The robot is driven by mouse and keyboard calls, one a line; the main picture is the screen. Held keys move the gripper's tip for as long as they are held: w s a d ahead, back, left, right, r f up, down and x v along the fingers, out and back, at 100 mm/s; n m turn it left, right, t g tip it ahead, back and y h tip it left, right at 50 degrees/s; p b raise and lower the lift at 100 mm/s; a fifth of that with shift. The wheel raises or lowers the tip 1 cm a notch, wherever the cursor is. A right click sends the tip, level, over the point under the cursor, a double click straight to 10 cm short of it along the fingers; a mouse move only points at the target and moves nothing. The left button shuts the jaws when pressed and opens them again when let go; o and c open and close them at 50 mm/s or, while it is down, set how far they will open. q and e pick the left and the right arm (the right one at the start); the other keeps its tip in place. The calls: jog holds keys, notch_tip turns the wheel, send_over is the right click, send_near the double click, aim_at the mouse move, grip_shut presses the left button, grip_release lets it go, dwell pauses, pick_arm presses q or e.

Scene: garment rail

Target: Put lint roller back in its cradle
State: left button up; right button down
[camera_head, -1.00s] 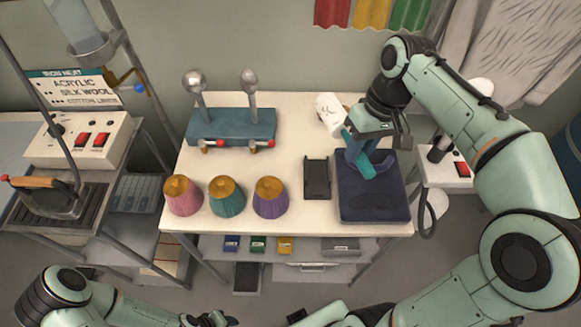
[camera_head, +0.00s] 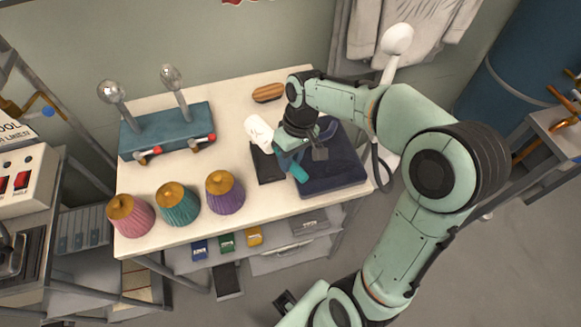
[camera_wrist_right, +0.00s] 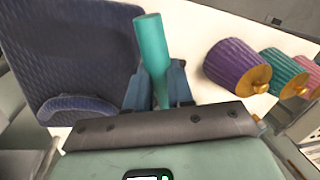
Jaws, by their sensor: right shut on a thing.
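The lint roller has a white head (camera_head: 258,132) and a teal handle (camera_head: 300,170). My right gripper (camera_head: 297,153) is shut on the handle, and the roller slants with its head to the upper left. In the right wrist view, the teal handle (camera_wrist_right: 152,50) sticks out between the fingers (camera_wrist_right: 157,90); the white head is out of sight there. A flat dark tray (camera_head: 265,165), possibly the cradle, lies below the roller, partly hidden by it and the gripper. I cannot tell whether they touch. My left gripper is not in view.
A navy quilted pad (camera_head: 335,182) lies right of the tray. Pink (camera_head: 130,216), teal (camera_head: 177,205) and purple (camera_head: 224,193) cones stand front left. A blue stand (camera_head: 168,132) with two metal knobs and a wooden brush (camera_head: 268,93) are behind. White tabletop (camera_head: 225,135) is bare between.

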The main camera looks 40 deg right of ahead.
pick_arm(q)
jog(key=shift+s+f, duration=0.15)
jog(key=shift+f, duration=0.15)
pick_arm(e)
jog(key=shift+f, duration=1.95)
pick_arm(q)
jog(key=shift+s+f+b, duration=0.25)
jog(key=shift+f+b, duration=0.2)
jog(key=shift+b, duration=0.15)
pick_arm(e)
jog(key=shift+f, duration=0.55)
jog(key=c, duration=1)
grip_release()
